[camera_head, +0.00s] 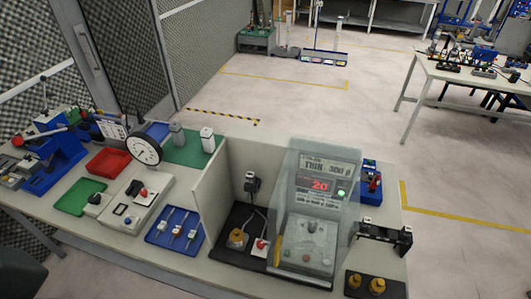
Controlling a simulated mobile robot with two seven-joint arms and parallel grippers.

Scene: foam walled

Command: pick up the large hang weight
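Two brass-coloured weights stand upright on a black tray (398,290) at the bottom right, near the bench's front edge. The right brass weight (377,286) looks slightly larger than the left brass weight (354,281). I cannot tell for sure which of these is the large hang weight. Neither of my grippers is in view.
A clear-covered tester (306,240) with a red display and a beige partition (209,191) stand mid-bench. A black fixture (385,236) stands behind the brass weights. Gauges, trays and tools crowd the left. The floor beyond is open, with another table (445,75) at right.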

